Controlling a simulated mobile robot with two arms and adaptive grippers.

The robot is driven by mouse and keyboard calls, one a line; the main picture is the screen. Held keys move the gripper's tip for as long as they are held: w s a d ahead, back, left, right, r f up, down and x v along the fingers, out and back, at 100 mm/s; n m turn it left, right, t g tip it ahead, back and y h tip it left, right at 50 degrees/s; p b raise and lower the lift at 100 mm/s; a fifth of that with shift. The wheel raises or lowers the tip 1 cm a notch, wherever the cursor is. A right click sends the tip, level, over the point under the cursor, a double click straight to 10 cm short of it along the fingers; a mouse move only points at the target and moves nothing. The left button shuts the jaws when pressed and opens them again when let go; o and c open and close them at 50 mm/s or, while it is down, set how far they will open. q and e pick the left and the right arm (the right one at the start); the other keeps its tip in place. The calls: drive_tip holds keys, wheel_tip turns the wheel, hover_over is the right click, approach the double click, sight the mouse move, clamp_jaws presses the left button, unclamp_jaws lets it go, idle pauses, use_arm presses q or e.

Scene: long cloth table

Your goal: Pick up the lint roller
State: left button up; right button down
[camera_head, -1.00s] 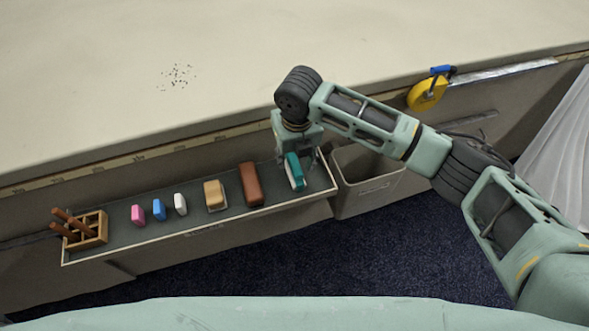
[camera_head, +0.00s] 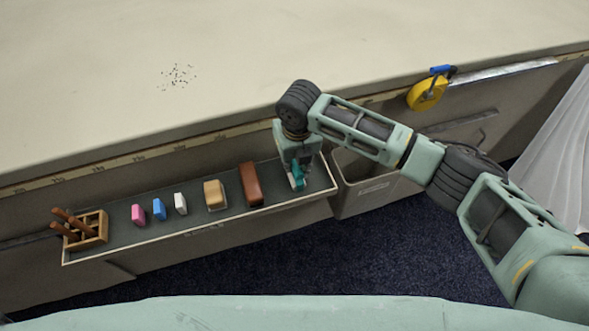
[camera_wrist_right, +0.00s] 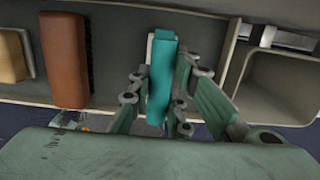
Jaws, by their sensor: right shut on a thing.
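The lint roller, a teal body with a white part, stands at the right end of the shelf tray. In the head view the teal piece (camera_head: 297,174) shows just below my right gripper (camera_head: 297,182), which covers much of it. In the right wrist view the lint roller (camera_wrist_right: 162,70) lies between the two fingers of the right gripper (camera_wrist_right: 160,108), and the fingers are shut on its sides. It appears to be still at the tray. My left gripper is not in view.
The tray (camera_head: 150,238) also holds a brown block (camera_head: 250,185), a tan brush (camera_head: 214,194), small pink, blue and white pieces, and a wooden holder (camera_head: 88,230). A grey bin (camera_head: 365,193) stands to the right. A yellow tape measure (camera_head: 427,94) hangs at the table edge.

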idle(0.3)
drive_tip(key=shift+w+r, duration=0.1)
drive_tip(key=shift+r, duration=0.45)
drive_tip(key=r, duration=0.1)
drive_tip(key=d+r, duration=0.1)
drive_tip(key=r, duration=0.1)
drive_tip(key=shift+w+r, duration=0.1)
drive_tip(key=shift+r, duration=0.15)
drive_tip(key=w+d+r, duration=0.1)
drive_tip(key=d+r, duration=0.5)
drive_tip(key=d, duration=0.4)
drive_tip(key=shift+d+r+b, duration=0.25)
drive_tip(key=shift+d+b, duration=0.05)
drive_tip(key=shift+b, duration=0.15)
drive_tip(key=c, duration=2.2)
unclamp_jaws()
clamp_jaws()
